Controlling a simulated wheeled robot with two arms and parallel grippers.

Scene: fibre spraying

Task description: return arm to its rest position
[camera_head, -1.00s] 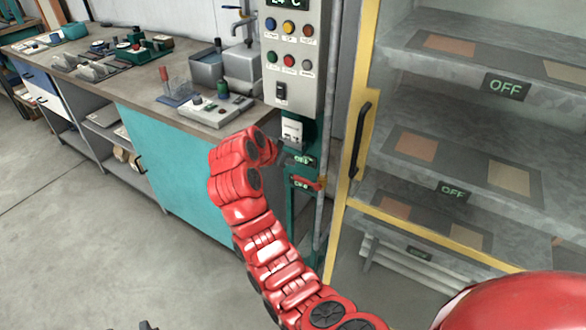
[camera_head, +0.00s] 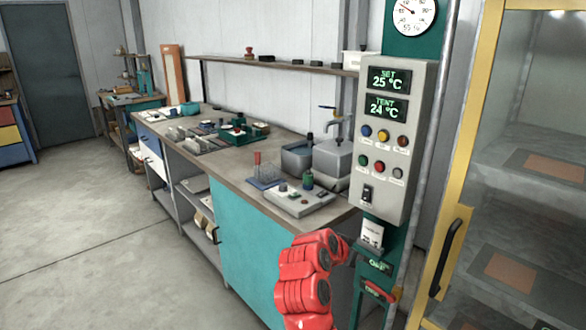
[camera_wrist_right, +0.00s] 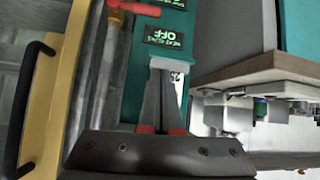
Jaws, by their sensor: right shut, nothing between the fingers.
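My right arm (camera_head: 303,285) is red and rises from the bottom of the head view. Its gripper (camera_head: 364,249) is small and partly hidden there, beside the green post under the control box (camera_head: 390,140). In the right wrist view the gripper (camera_wrist_right: 164,80) is shut and empty, with its fingertips close to the green post (camera_wrist_right: 143,65). A white switch box (camera_head: 372,234) is just above the gripper in the head view. I cannot tell whether the fingers touch it. My left gripper is out of view.
A workbench (camera_head: 235,165) with tools stands left of the arm; its edge also shows in the wrist view (camera_wrist_right: 260,68). The yellow-framed oven (camera_head: 450,195) with a black handle (camera_head: 446,258) is on the right. A red lever (camera_head: 379,291) sits below the gripper. The left floor is clear.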

